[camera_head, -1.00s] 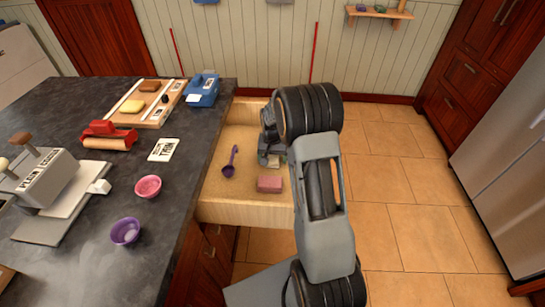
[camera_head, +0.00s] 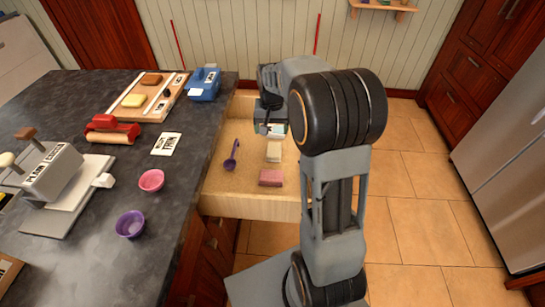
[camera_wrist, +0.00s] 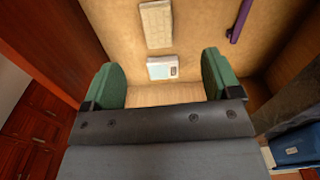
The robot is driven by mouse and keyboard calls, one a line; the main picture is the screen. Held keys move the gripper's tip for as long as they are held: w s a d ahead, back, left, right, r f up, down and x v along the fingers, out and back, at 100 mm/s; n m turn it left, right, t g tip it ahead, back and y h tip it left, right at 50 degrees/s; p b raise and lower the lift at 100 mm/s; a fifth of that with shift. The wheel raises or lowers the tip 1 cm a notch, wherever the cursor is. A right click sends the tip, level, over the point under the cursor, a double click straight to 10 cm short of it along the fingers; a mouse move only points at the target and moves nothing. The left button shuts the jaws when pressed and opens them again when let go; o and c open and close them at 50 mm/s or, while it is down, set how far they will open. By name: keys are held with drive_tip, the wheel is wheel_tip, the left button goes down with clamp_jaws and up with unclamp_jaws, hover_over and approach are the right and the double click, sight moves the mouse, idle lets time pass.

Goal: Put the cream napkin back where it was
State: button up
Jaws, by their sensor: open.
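The cream napkin (camera_head: 273,152), a small folded-looking cream block, lies flat in the open drawer (camera_head: 250,207), behind a pink block (camera_head: 270,177). In the wrist view the napkin (camera_wrist: 155,24) lies on the drawer floor, beyond my fingertips and apart from them. My gripper (camera_wrist: 162,78) is open, with its two green fingers spread wide. A small white item with a label (camera_wrist: 162,68) shows between the fingers; I cannot tell whether they touch it. In the head view my gripper (camera_head: 270,128) is over the back part of the drawer, partly hidden by my arm.
A purple spoon (camera_head: 231,157) lies in the drawer to the napkin's left. The dark counter (camera_head: 185,185) borders the drawer and holds a blue device (camera_head: 203,84), a white card (camera_head: 166,144), a pink bowl (camera_head: 151,180) and a purple bowl (camera_head: 130,225). The drawer's front-left floor is clear.

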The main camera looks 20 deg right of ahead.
drive_tip(key=s+a+r+n+t, duration=0.1)
drive_tip(key=s+a, duration=0.3)
drive_tip(key=s, duration=0.5)
drive_tip(key=s+a+r+n+t, duration=0.1)
drive_tip(key=s+a+n, duration=0.3)
drive_tip(key=s, duration=0.5)
drive_tip(key=shift+s+a+r+t, duration=0.2)
drive_tip(key=shift+s+r+t, duration=0.15)
drive_tip(key=shift+r, duration=0.2)
